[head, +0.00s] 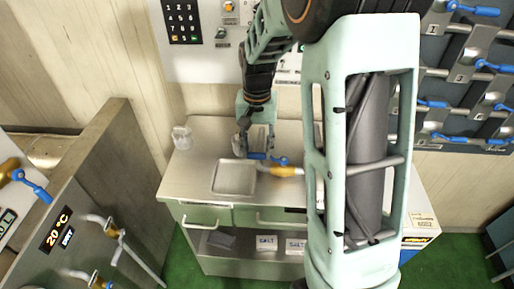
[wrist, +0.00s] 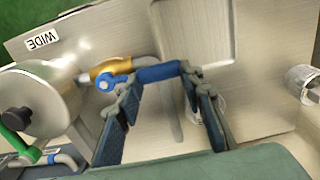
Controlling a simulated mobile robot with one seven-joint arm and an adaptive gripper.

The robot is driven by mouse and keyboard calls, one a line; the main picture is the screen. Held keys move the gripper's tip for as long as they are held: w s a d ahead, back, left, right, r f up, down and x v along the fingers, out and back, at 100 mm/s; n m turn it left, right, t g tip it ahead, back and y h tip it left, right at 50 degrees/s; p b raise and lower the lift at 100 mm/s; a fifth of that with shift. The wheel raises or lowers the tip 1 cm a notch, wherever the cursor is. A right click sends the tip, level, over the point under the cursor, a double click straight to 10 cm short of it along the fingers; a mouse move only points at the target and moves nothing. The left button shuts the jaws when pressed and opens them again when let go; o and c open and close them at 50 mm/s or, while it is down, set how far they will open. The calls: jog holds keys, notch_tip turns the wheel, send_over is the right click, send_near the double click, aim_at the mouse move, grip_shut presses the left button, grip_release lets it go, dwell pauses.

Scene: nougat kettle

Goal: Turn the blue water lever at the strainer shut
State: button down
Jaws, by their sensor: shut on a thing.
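The blue water lever (wrist: 158,72) lies between my fingertips in the wrist view, beside a brass-yellow valve body (wrist: 110,68) with a blue round hub. It looks roughly in line with the valve. My gripper (wrist: 157,84) is shut on the lever, one finger at each end of its blue bar. In the head view my gripper (head: 256,151) reaches down to the steel bench just left of the yellow valve (head: 284,171). A metal cylinder (wrist: 42,98), apparently the strainer, stands left of the valve in the wrist view; my arm hides it in the head view.
A shallow square tray (head: 235,178) is set in the bench (head: 190,180) at the front. A clear jar (head: 182,138) stands at the back left. A green lever (wrist: 16,138) is near the cylinder. Wall panels with blue levers (head: 480,66) stand at right.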

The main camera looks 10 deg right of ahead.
jog(key=shift+s, duration=0.1)
jog(key=s+d+n+p, duration=0.1)
jog(key=s+d+n, duration=0.1)
jog(key=s+n, duration=0.3)
jog(key=s+d+n, duration=0.2)
jog(key=s+n, duration=0.2)
jog(key=n, duration=0.9)
jog(key=shift+s+p, duration=0.35)
jog(key=shift+d, duration=0.15)
jog(key=c, duration=1.3)
grip_release()
jog(key=shift+r, duration=0.1)
